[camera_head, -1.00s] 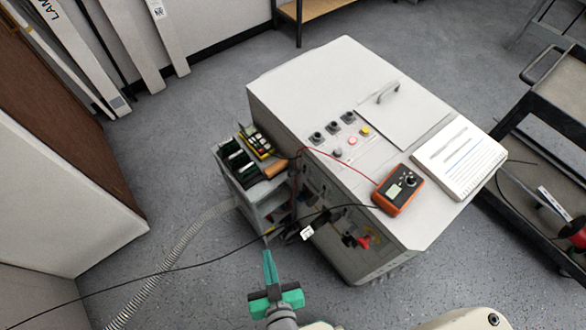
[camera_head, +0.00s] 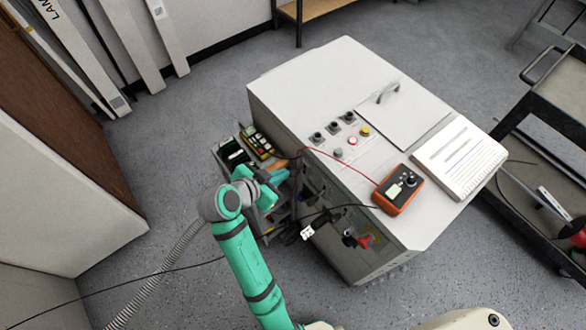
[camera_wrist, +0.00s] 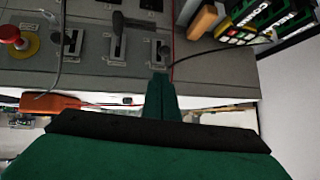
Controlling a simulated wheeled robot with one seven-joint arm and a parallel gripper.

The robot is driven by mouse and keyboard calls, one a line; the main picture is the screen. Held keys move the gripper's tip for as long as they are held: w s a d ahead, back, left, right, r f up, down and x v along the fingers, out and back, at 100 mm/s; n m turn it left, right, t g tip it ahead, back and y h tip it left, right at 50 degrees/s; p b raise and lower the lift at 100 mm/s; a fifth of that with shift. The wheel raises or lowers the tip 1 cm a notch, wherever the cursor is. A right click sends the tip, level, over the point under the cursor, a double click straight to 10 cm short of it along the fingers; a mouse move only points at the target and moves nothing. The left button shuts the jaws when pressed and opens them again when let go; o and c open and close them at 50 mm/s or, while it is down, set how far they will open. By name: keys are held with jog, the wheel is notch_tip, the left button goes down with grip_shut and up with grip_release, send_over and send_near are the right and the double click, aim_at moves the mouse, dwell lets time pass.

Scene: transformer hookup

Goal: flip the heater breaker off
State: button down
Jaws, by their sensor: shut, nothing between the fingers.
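The grey cabinet (camera_head: 290,100) has its control panel on the side facing me. In the wrist view the panel carries a row of slotted lever switches: a left one (camera_wrist: 72,44), a middle one (camera_wrist: 117,42) and a right one (camera_wrist: 157,54). Their labels are too small to read, so I cannot tell which is the heater breaker. My gripper (camera_head: 282,177) is at the panel's left end in the head view. In the wrist view its green fingers (camera_wrist: 163,80) are shut and empty, with tips just by the right switch's slot; contact is unclear.
A red knob with a yellow ring (camera_wrist: 14,38) is on the panel. An orange handle (camera_wrist: 203,21) and green boxes (camera_wrist: 262,20) sit beside the switches. An orange meter (camera_head: 398,190) lies on the cabinet top. A black cable (camera_head: 340,208) crosses the panel front.

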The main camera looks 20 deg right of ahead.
jog(key=r+m, duration=0.1)
jog(key=r+m+g, duration=0.1)
jog(key=r, duration=0.1)
jog(key=r+m+g, duration=0.1)
jog(key=shift+w+r+h, duration=0.2)
jog(key=shift+w+h, duration=0.05)
jog(key=shift+h, duration=0.05)
jog(key=shift+d, duration=0.1)
send_over(294, 173)
jog(key=d, duration=0.1)
notch_tip(294, 173, down, 6)
jog(key=f, duration=0.3)
jog(key=shift+s+a, duration=0.15)
jog(key=shift+a, duration=0.25)
jog(key=shift+a+f, duration=0.3)
jog(key=shift+f, duration=0.25)
jog(key=shift+d+f, duration=0.1)
jog(key=shift+d, duration=0.05)
